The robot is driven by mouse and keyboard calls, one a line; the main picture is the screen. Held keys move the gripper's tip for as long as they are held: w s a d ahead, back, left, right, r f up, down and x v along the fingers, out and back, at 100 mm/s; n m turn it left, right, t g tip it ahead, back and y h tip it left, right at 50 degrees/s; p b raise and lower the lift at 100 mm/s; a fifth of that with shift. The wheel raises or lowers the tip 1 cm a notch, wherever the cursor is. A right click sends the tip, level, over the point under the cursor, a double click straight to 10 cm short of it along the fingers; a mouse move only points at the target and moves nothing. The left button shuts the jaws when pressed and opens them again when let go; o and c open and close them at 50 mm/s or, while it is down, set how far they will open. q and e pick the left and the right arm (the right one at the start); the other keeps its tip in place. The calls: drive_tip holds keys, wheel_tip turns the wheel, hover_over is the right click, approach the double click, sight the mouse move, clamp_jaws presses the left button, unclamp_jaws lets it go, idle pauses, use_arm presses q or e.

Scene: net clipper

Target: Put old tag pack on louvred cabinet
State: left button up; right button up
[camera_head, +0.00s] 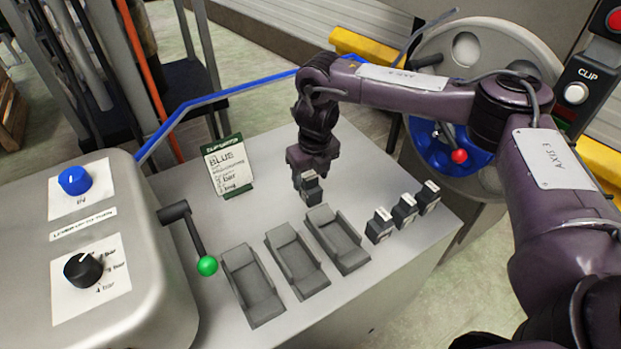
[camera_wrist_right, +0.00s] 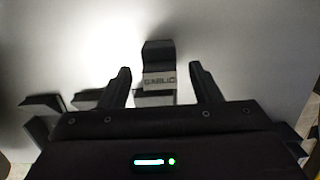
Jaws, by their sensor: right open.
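A small dark tag pack (camera_head: 311,191) with a pale label is right below my right gripper (camera_head: 305,178) on the grey bench top. In the right wrist view, the dark pack (camera_wrist_right: 158,55) has a label that seems to read "GARLIC". It shows between the two open fingers of the right gripper (camera_wrist_right: 162,78), with gaps on both sides. I cannot tell whether this pack is the old one. Three similar packs (camera_head: 404,210) stand to the right. My left gripper is not in view. I cannot make out a louvred cabinet.
Three dark grey open holders (camera_head: 297,262) sit in a row on the bench (camera_head: 345,310). A green-knobbed lever (camera_head: 207,265) sticks out beside a grey knobbed housing (camera_head: 150,300). A "BLUE" card (camera_head: 229,166) stands behind. A blue wheel hub (camera_head: 440,152) is at right.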

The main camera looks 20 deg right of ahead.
sight(314, 190)
drive_tip(key=r, duration=0.6)
drive_tip(key=shift+s+r, duration=0.1)
drive_tip(key=shift+s, duration=0.25)
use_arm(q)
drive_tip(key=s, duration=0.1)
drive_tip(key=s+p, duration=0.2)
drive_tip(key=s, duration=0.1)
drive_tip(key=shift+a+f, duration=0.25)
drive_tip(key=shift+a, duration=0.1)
use_arm(e)
drive_tip(key=r, duration=0.4)
drive_tip(key=shift+s+r, duration=0.2)
drive_tip(key=shift+s, duration=0.15)
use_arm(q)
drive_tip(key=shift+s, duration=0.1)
